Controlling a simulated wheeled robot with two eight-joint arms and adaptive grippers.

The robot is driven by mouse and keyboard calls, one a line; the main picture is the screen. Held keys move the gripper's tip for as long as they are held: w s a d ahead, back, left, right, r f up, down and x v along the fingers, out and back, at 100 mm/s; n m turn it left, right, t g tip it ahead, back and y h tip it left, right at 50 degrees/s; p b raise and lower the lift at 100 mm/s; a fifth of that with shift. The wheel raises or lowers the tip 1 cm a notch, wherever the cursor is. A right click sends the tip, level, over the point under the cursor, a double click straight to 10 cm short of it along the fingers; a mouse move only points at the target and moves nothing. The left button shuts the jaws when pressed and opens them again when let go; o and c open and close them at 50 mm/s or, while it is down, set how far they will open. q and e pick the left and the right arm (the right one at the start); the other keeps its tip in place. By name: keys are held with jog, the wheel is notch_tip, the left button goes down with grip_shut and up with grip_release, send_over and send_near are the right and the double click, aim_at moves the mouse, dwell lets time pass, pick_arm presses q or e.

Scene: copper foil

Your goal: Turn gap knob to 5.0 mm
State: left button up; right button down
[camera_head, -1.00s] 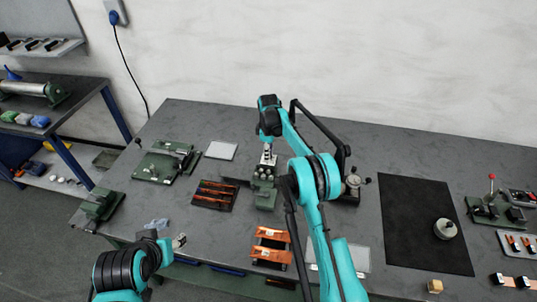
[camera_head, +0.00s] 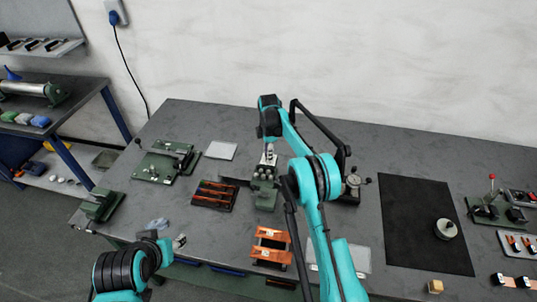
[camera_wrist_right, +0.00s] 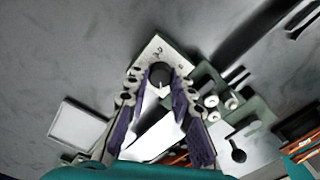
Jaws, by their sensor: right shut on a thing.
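The gap knob (camera_wrist_right: 160,73) is a round black knob with a white pointer mark, on a white dial plate (camera_wrist_right: 148,52) in the right wrist view. The plate bears small dark figures that I cannot read surely. My right gripper (camera_wrist_right: 159,84) has its fingers on both sides of the knob and is shut on it. In the head view my right gripper (camera_head: 268,158) reaches down over the green device (camera_head: 266,200), and the knob is hidden there. My left gripper (camera_head: 180,241) is low, near the front edge of the table, away from the device; its jaw opening is unclear.
A dark tray with copper strips (camera_head: 213,196) lies left of the device, and an orange-topped rack (camera_head: 271,246) stands in front. A green fixture (camera_head: 167,162) is at the back left. A black mat (camera_head: 424,220) with a round metal piece (camera_head: 445,228) lies right.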

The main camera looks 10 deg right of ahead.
jog(key=c, duration=1.3)
grip_release()
notch_tip(320, 180, up, 12)
jog(key=shift+r, duration=0.1)
